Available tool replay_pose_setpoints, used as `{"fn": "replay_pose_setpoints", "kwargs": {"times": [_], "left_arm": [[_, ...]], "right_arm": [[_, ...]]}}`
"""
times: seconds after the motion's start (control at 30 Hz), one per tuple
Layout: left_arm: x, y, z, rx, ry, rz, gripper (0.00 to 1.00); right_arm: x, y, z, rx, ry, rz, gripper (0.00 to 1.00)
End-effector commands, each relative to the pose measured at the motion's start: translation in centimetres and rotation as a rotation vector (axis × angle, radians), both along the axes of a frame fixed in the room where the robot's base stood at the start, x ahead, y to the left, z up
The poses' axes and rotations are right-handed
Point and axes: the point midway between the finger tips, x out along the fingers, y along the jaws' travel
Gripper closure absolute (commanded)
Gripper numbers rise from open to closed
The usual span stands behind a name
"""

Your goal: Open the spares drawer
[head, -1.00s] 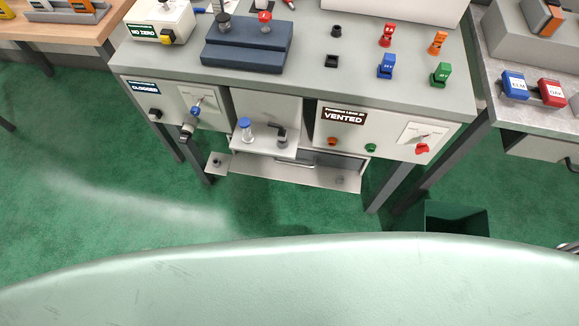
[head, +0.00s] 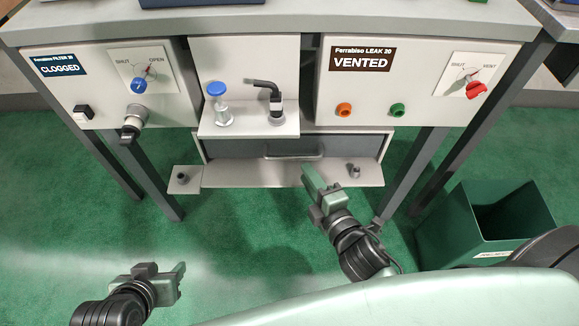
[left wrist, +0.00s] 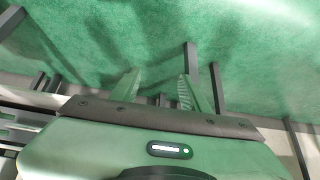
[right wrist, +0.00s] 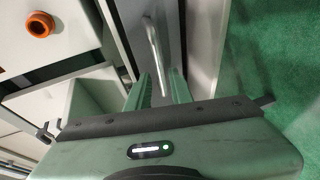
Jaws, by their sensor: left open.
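The drawer (head: 235,149) has a dark grey front set in a light frame under the middle of the bench. It looks shut. Its bar handle (head: 292,156) also shows in the right wrist view (right wrist: 153,45). My right gripper (head: 310,172) is in front of the drawer, by the right end of the handle. In the right wrist view its fingers (right wrist: 158,80) are apart and the handle lies ahead, in line with the gap; I cannot tell whether they touch it. My left gripper (head: 178,272) is open and empty, low over the floor at left; its fingers (left wrist: 155,85) are apart.
A light ledge (head: 240,174) with a small post at each end runs below the drawer. Above is a shelf (head: 245,128) with a blue-topped plunger and a black tap. A CLOGGED panel (head: 60,100) and VENTED panel (head: 420,75) flank it. A green bin (head: 455,235) stands right.

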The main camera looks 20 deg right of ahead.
Motion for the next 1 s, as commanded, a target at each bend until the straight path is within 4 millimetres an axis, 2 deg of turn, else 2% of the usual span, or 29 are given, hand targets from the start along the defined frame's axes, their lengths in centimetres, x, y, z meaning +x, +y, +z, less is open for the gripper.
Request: {"fn": "replay_pose_setpoints", "kwargs": {"times": [0.5, 0.9, 0.97, 1.0], "left_arm": [[5.3, -1.8, 3.3, -0.062, -0.286, -0.021, 0.55], [6.0, -2.1, 4.0, -0.071, -0.328, -0.024, 0.55], [6.0, -2.1, 4.0, -0.071, -0.328, -0.024, 0.55], [6.0, -2.1, 4.0, -0.071, -0.327, -0.024, 0.55]], "right_arm": [[6.7, 0.8, -1.1, -0.001, -0.005, 0.001, 0.78], [7.5, 0.9, -1.3, -0.001, -0.002, 0.0, 0.78], [7.5, 0.9, -1.3, -0.001, -0.002, 0.0, 0.95], [7.5, 0.9, -1.3, 0.0, -0.002, 0.0, 1.0]]}}
